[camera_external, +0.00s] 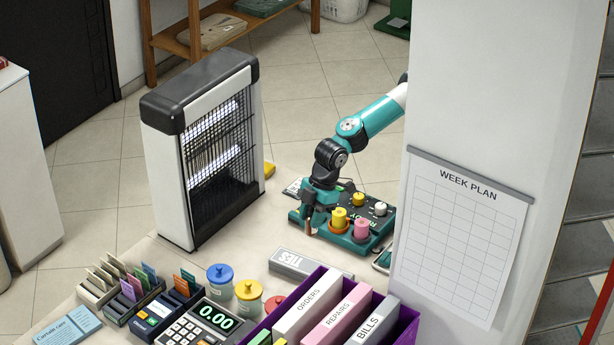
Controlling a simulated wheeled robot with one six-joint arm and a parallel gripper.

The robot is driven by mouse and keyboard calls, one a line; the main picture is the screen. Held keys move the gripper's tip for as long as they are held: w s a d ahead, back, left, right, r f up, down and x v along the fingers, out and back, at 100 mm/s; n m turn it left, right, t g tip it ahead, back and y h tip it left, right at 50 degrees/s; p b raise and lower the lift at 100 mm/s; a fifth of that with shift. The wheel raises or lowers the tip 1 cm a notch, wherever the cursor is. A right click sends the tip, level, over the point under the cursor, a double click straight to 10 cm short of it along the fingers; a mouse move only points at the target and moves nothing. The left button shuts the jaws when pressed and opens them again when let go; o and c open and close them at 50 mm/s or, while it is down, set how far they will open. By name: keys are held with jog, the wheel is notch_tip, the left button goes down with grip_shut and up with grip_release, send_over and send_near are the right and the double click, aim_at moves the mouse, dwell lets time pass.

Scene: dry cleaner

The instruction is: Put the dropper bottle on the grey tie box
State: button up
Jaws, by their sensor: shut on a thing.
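My gripper (313,214) points down at the left front edge of a teal tray and is shut on a small brown thing, which looks like the dropper bottle (308,228). The fingers hide most of the bottle, and I cannot tell whether its base touches the surface. The grey tie box (290,262), marked TIES, lies flat on the counter in front of my gripper and a little left.
The teal tray (378,246) holds yellow, pink and white spools beside my gripper. A purple bin (405,322) of upright files stands close in front of the tie box. A white pillar (480,90) rises right.

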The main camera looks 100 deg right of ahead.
notch_tip(320, 180, down, 13)
jog(key=shift+r+p, duration=0.15)
jog(key=shift+p, duration=0.25)
jog(key=o, duration=0.9)
jog(key=shift+s+r, duration=0.1)
jog(key=shift+r, duration=0.25)
jog(key=b+v, duration=0.1)
jog(key=v, duration=1)
jog(key=shift+s+d+r, duration=0.15)
jog(key=shift+d, duration=0.1)
